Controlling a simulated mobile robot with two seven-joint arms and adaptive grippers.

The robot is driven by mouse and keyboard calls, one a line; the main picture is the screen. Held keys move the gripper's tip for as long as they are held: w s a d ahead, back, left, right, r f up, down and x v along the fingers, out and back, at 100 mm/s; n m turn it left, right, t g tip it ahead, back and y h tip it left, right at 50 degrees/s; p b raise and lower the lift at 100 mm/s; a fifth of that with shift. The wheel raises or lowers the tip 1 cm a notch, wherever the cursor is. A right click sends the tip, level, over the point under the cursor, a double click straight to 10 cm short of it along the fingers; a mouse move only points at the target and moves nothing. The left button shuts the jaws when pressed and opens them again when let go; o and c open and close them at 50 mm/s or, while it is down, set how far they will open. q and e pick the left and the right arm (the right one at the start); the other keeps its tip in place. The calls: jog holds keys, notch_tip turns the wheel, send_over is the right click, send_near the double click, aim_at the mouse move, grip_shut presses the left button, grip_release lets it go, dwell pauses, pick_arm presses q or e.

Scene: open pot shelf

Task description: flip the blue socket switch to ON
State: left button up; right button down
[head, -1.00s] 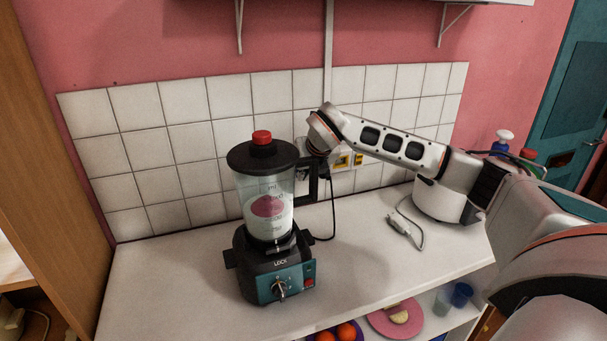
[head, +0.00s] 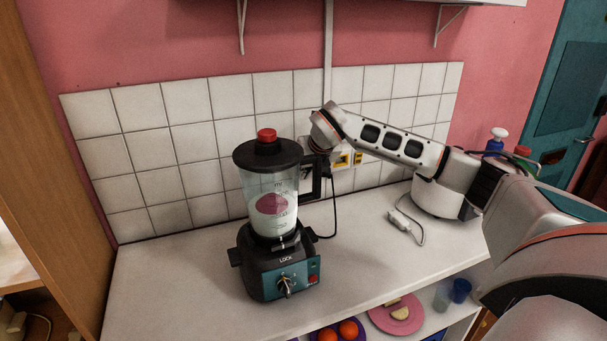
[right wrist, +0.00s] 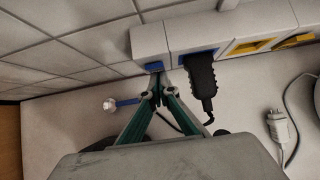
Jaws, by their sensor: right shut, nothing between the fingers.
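The blue switch (right wrist: 154,67) shows in the right wrist view as a small blue patch on the left part of the white socket strip (right wrist: 150,42). Beside it is the blue socket (right wrist: 183,55) with a black plug (right wrist: 201,80) in it. My right gripper (right wrist: 158,88) is shut and empty, its green fingers together with tips just at or below the blue switch. I cannot tell whether they touch it, nor which way the switch is set. In the head view my right wrist covers that end of the strip. My left gripper is not in view.
The blender (head: 270,215) stands left of my right wrist, its handle close to it. Yellow sockets (head: 343,160) continue to the right. A loose white plug (head: 400,222) and a white appliance (head: 437,198) are on the counter (head: 375,265). The front counter is clear.

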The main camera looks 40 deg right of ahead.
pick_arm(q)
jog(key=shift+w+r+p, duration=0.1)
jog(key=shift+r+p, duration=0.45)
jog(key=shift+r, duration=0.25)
pick_arm(e)
jog(key=shift+r, duration=0.95)
